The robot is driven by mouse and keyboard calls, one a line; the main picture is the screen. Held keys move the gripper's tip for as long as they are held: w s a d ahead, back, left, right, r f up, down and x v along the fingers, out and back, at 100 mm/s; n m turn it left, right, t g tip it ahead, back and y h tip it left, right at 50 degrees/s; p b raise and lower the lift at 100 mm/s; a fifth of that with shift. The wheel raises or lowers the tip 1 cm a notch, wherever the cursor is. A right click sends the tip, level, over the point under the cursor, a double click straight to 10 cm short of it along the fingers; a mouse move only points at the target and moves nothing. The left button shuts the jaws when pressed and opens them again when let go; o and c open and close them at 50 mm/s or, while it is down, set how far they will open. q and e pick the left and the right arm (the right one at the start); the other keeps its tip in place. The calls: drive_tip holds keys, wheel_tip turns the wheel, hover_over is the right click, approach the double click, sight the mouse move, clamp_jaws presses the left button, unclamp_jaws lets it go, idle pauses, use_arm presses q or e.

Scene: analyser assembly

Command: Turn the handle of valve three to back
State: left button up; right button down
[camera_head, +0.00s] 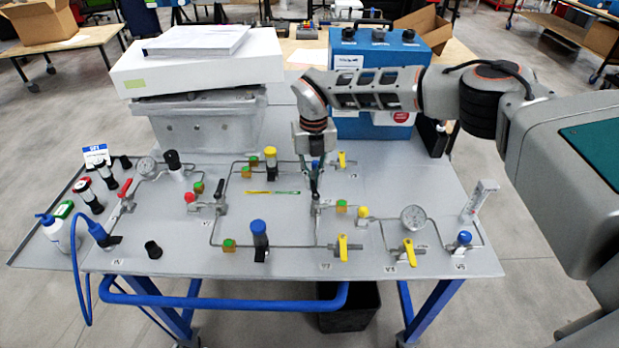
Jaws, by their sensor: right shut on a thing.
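My right gripper (314,188) points down at the middle of the panel, its fingers closed around the handle of a valve on the pipework. I take this as valve three. Its fitting (317,208) shows just below the fingertips, with a small label beside it too small to read surely. The handle is mostly hidden by the fingers, so its exact direction cannot be told. My left gripper is not in view.
Close by are a yellow-handled valve (342,160), a yellow-capped part (270,158), a blue-capped cylinder (259,238) and a gauge (413,218). A blue box (375,60) stands behind the wrist. A grey housing (200,125) stands at the back left.

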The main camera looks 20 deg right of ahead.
drive_tip(key=shift+s+d+m, duration=0.1)
drive_tip(key=shift+d+m, duration=0.25)
drive_tip(key=shift+m, duration=0.75)
drive_tip(key=c, duration=2.1)
unclamp_jaws()
wheel_tip(320, 180, up, 12)
drive_tip(key=shift+s, duration=0.1)
